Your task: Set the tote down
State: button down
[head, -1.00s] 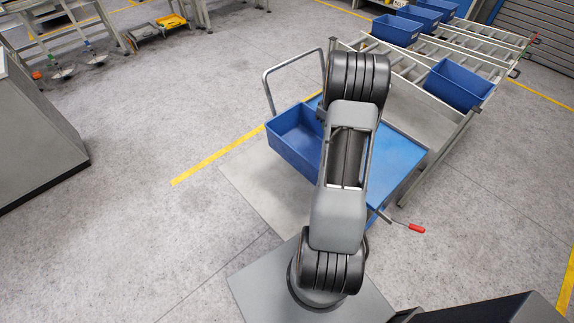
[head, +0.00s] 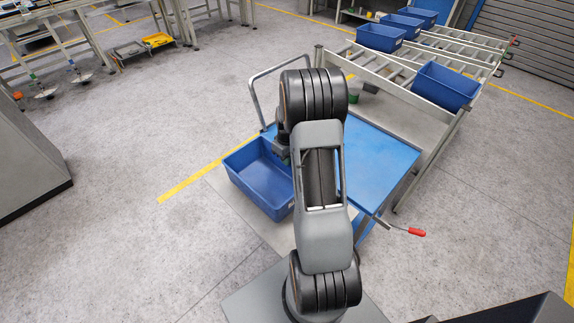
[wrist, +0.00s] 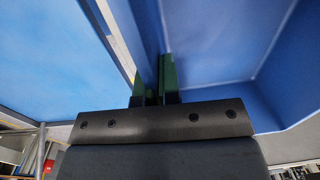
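The blue tote (head: 262,185) is an open, empty box to the left of my arm in the head view. It appears upright and overlaps the left edge of the blue trolley top (head: 375,165); the gap beneath it cannot be judged. My gripper (wrist: 153,68) has its dark green fingers on either side of the tote's wall, and seems shut on it. In the wrist view the tote's inside (wrist: 215,45) is right of the fingers, and a flat blue surface lies to the left. In the head view my arm hides most of the gripper and the tote's right side.
The trolley has a grey push handle (head: 283,68) and a red-tipped lever (head: 416,232). A roller rack (head: 400,75) behind it carries several blue totes, one at its near right (head: 446,85). Workbenches stand at the back left.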

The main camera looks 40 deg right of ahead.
jog(key=shift+f+b, duration=0.45)
jog(key=shift+f, duration=0.85)
jog(key=shift+d+f, duration=0.1)
jog(key=c, duration=1.8)
grip_release()
jog(key=shift+f, duration=0.1)
jog(key=o, duration=0.5)
